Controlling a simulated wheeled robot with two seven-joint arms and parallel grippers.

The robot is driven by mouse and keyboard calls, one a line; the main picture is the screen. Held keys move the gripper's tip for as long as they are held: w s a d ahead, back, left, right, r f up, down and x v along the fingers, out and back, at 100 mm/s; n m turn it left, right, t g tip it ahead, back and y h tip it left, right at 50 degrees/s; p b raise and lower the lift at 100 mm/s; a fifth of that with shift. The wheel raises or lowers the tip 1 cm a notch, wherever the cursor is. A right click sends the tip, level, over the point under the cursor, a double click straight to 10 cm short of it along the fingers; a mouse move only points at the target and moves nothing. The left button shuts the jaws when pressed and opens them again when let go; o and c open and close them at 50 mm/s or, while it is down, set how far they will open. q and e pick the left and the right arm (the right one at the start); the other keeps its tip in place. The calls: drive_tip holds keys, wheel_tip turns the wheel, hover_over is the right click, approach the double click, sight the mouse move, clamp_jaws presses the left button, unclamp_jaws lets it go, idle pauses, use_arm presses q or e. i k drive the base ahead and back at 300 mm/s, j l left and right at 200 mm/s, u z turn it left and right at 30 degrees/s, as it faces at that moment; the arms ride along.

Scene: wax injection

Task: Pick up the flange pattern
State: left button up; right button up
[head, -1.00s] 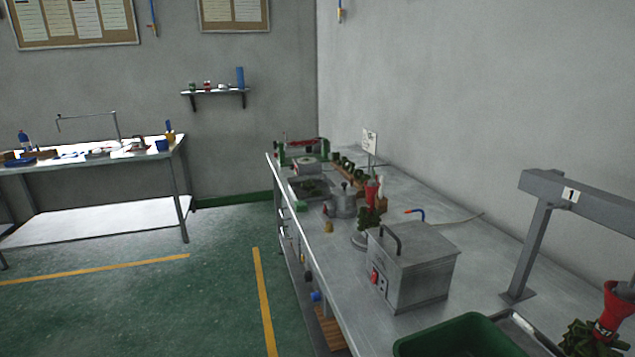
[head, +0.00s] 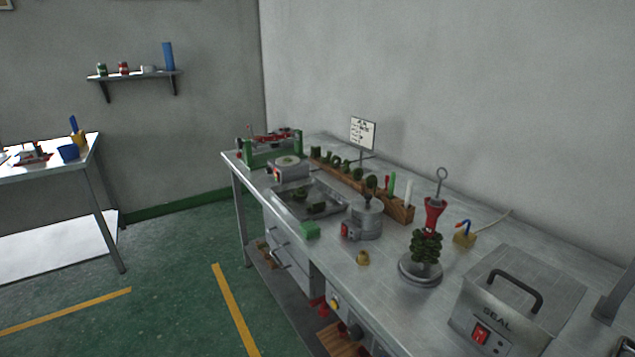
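Several small dark green patterns stand in a row along a wooden rack (head: 402,209) on the steel bench. More dark green pieces (head: 316,207) lie in a shallow metal tray (head: 291,204) in front of the rack. I cannot tell at this size which piece is the flange pattern. Neither of my grippers shows in this view.
The steel bench (head: 395,270) runs along the wall. It holds a green-framed machine (head: 270,150), a metal pot (head: 365,222), a green wax tree (head: 425,247) on a round base and a SEAL box (head: 515,295). Green floor (head: 170,275) is clear left of the bench.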

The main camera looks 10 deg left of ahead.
sight(300, 192)
drive_tip(key=i+j+z, duration=0.25)
drive_tip(key=j, duration=0.25)
drive_tip(key=i+j+z, duration=0.25)
drive_tip(key=j, duration=0.35)
drive_tip(key=i+j+z, duration=0.25)
drive_tip(key=j, duration=0.35)
drive_tip(key=i+j+z, duration=0.25)
drive_tip(key=j, duration=0.35)
drive_tip(key=j+z, duration=0.2)
drive_tip(key=j, duration=0.45)
drive_tip(key=j+z, duration=0.25)
drive_tip(key=j, duration=0.4)
